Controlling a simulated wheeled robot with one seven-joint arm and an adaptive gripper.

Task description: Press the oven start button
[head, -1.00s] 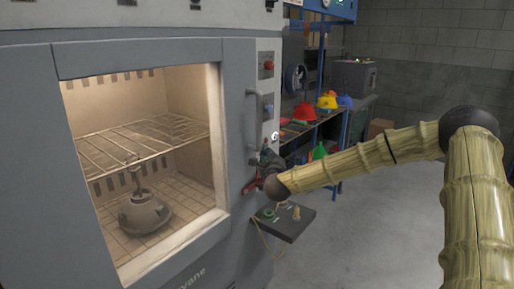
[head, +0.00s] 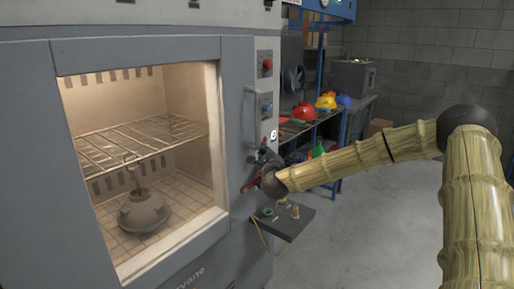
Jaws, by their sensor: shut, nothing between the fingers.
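The grey oven (head: 235,120) fills the left of the head view, with a lit window. A narrow control strip (head: 264,88) runs down its right edge. It carries a red button (head: 267,65) and, lower, a blue button (head: 266,108); no label is readable, so I cannot tell which one is start. My gripper (head: 249,187) is shut and empty, its red fingers pointing left at the lower part of the strip, below both buttons. I cannot tell whether they touch the oven. My wrist hides the strip's lower part.
A grey door handle (head: 252,118) stands out left of the strip. A small dark shelf (head: 292,228) with small items juts out below my gripper. A bench (head: 318,133) with coloured helmets stands behind. The floor at right is clear.

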